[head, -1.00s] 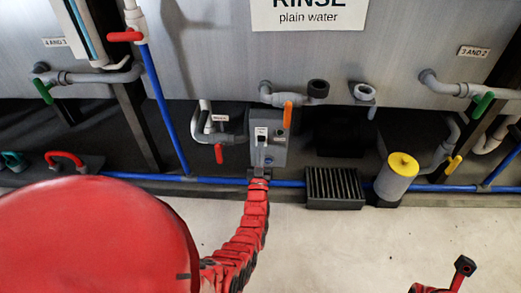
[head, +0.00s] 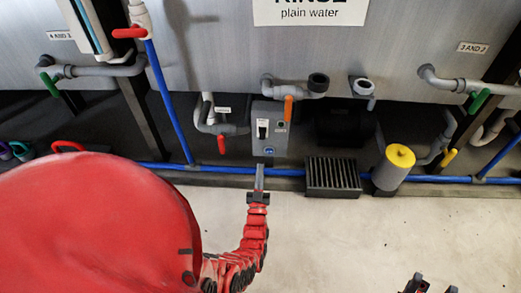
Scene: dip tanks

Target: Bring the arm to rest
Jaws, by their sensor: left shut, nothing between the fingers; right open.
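My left arm, red and segmented, reaches up from the bottom of the head view. Its gripper (head: 260,170) is shut and empty, pointing at the floor's back edge just below the grey control box (head: 270,128). The box carries a black-and-white switch (head: 263,128) and a blue round mark (head: 269,151), both uncovered. My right gripper (head: 432,286) shows only in part at the bottom edge, open and apart from everything.
A black slatted grate (head: 332,178) and a grey cylinder with a yellow cap (head: 393,168) stand right of the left gripper. A blue pipe (head: 220,169) runs low along the tank (head: 400,40). Valves with coloured handles line the tank. The pale floor (head: 340,240) in front is clear.

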